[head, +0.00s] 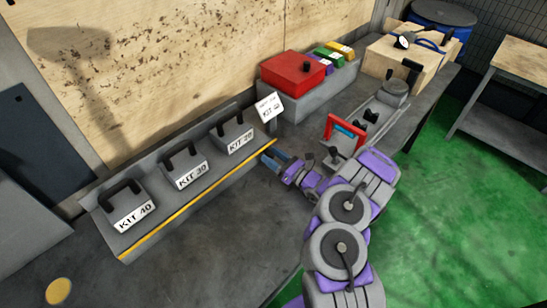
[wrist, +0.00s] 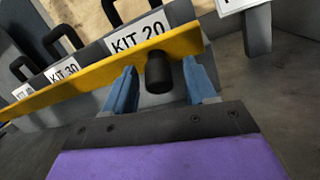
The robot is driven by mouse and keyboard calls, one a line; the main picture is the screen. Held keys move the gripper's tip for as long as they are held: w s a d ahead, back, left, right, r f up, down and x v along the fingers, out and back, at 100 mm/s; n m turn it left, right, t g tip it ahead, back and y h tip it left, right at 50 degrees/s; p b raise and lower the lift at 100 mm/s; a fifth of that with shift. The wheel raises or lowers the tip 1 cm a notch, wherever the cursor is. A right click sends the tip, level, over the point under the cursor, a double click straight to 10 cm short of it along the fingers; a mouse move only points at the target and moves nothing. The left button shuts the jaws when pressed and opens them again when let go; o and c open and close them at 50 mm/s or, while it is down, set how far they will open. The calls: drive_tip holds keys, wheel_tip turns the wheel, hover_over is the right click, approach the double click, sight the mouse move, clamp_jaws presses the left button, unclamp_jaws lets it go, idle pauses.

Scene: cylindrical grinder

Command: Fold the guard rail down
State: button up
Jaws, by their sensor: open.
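The guard rail is a long yellow bar (head: 200,199) along the front of a grey rack that holds the kit boxes. In the wrist view the rail (wrist: 88,76) crosses in front of the KIT 20 box (wrist: 140,38). A black knob (wrist: 159,73) sticks out from the rail near its right end. My gripper (head: 275,160) is at that right end in the head view. In the wrist view its blue fingers (wrist: 160,82) are open, one on each side of the knob. I cannot tell whether they touch it. The knob is hidden in the head view.
The KIT 30 box (head: 188,170) and KIT 40 box (head: 130,207) stand behind the rail. A sign (head: 269,107) on a post stands just past the rail's right end. A red box (head: 295,77) and a red-handled fixture (head: 343,132) are farther right. Bare grey surface lies in front.

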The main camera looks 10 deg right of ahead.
wheel_tip(320, 180, up, 4)
drive_tip(key=shift+d+p, duration=0.1)
drive_tip(key=shift+p, duration=0.6)
drive_tip(key=s+p, duration=0.3)
drive_tip(key=s, duration=1.3)
drive_tip(key=shift+a+r+p, duration=0.2)
drive_tip(key=shift+r+p, duration=0.15)
drive_tip(key=shift+r, duration=0.05)
